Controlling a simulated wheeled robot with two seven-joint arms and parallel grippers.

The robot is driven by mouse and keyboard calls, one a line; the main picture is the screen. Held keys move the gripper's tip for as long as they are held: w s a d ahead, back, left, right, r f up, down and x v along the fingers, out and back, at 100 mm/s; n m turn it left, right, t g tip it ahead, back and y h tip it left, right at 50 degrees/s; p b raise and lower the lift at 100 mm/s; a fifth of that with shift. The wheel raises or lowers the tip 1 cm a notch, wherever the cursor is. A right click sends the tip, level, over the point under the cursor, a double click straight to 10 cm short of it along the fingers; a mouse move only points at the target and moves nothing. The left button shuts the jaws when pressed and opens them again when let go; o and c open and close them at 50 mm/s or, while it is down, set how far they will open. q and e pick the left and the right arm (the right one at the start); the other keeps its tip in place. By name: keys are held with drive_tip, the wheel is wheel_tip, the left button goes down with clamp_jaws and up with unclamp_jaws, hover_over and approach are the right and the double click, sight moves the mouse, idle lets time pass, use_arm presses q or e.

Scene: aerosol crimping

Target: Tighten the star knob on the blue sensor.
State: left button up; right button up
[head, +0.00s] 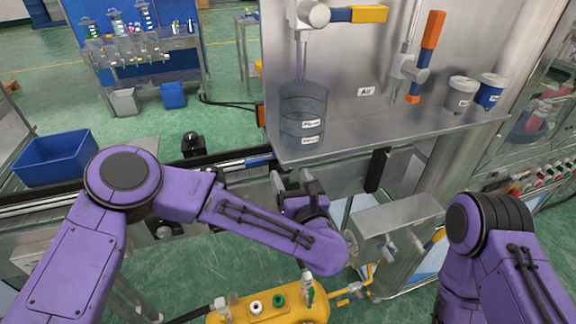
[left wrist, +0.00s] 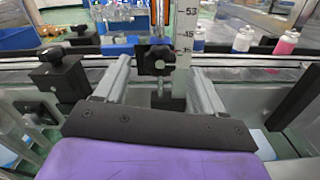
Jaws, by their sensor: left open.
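My left gripper (head: 293,177) reaches to the conveyor's near side, below the edge of the steel shelf. In the left wrist view its two grey fingers (left wrist: 160,66) are apart and empty. A second black knob (left wrist: 54,60) stands to the left. The blue sensor's body cannot be made out clearly. My right arm shows at the right of the head view, but its gripper does not.
A steel shelf (head: 430,125) holds a clear vessel (head: 303,112) and two small tubs. A yellow tank (head: 265,313) with fittings lies below.

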use_arm(q)
drive_tip(key=shift+x, duration=1.4)
drive_tip(key=c, duration=1.1)
use_arm(e)
drive_tip(key=shift+r, duration=0.45)
use_arm(q)
drive_tip(key=shift+o, duration=0.2)
drive_tip(key=shift+m, duration=0.3)
drive_tip(key=m, duration=0.3)
drive_tip(key=shift+d+b, duration=0.1)
drive_tip(key=shift+b, duration=0.25)
drive_tip(key=m, duration=0.9)
drive_tip(key=shift+m, duration=0.3)
drive_tip(key=m, duration=0.4)
drive_tip(key=shift+f+m+p, duration=0.1)
drive_tip(key=shift+m+p, duration=0.2)
drive_tip(key=shift+p, duration=0.05)
use_arm(e)
drive_tip(key=shift+f, duration=0.2)
use_arm(q)
drive_tip(key=shift+m, duration=0.3)
